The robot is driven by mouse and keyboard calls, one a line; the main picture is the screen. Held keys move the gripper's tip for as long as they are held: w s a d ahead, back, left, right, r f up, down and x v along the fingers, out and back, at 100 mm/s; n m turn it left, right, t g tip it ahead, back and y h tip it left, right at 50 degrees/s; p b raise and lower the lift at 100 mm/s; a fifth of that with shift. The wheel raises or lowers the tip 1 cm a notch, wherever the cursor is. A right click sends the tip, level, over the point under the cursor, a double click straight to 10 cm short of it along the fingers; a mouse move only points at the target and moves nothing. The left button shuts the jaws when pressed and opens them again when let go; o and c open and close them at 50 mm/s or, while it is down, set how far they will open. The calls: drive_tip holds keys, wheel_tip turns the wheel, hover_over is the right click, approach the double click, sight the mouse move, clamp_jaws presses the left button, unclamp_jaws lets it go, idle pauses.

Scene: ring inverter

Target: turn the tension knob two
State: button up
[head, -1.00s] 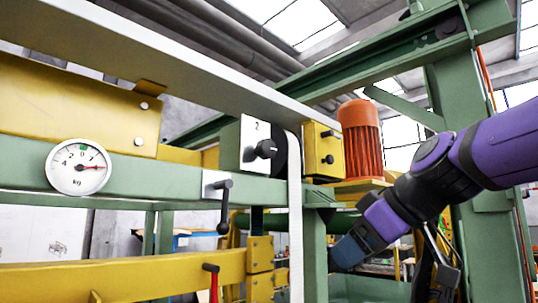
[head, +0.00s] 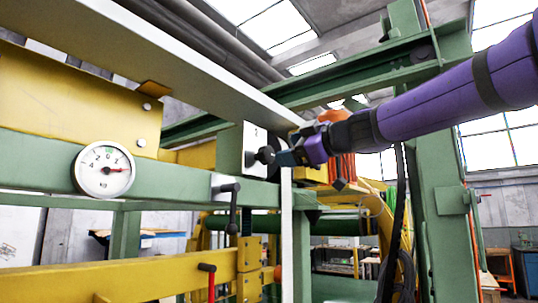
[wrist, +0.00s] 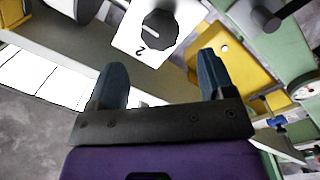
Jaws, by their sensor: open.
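The tension knob two (head: 265,155) is a black knob on a white plate (head: 252,137) marked 2, on the green frame. In the wrist view the knob (wrist: 160,25) shows a white pointer line, with the 2 below it. My gripper (head: 284,157) is just right of the knob in the head view. In the wrist view my gripper (wrist: 162,66) has its two fingers spread wide and nothing between them. The knob lies beyond the fingertips, roughly centred between them, and is not gripped.
A round kg dial (head: 104,169) sits left on the green beam. A black lever (head: 231,205) hangs below the plate, and a red-handled lever (head: 208,280) is lower. A white strap (head: 286,235) runs down close by. An orange motor (head: 342,167) stands behind my arm.

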sight(270, 153)
drive_tip(key=x, duration=0.7)
drive_tip(key=shift+w+a, duration=0.1)
drive_tip(key=shift+a, duration=0.15)
drive_tip(key=c, duration=0.9)
